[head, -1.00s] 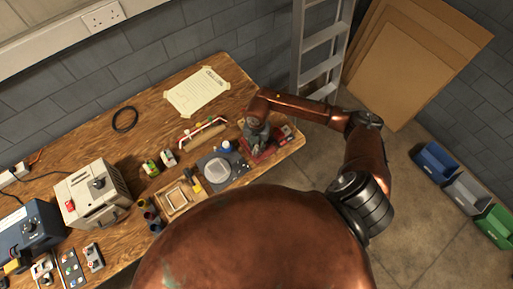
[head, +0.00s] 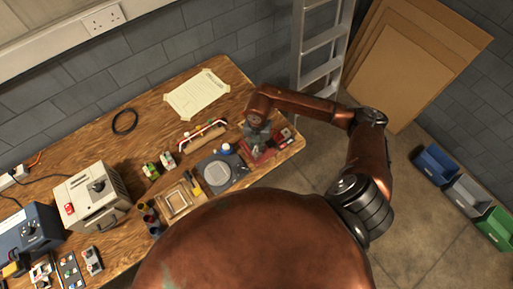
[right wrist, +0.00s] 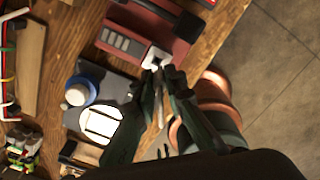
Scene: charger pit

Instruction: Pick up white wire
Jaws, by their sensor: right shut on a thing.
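My right gripper (head: 258,133) is over the red device (head: 262,150) at the right end of the bench. In the right wrist view its dark fingers (right wrist: 163,78) are closed together on a thin, pale thing, which looks like the white wire (right wrist: 160,108). A small white piece (right wrist: 156,57) shows just beyond the fingertips, at the edge of the red device. The fingers hide part of the wire, and I cannot tell whether its end touches the device. My left gripper is not in view.
A rack of coloured wires (head: 203,133) stands left of the gripper. A dark mat (head: 236,177) with a pale round dish (head: 217,173), a blue-and-white pot (right wrist: 80,92) and a wooden tray (head: 179,200) lie nearby. The bench's right edge is close to the gripper.

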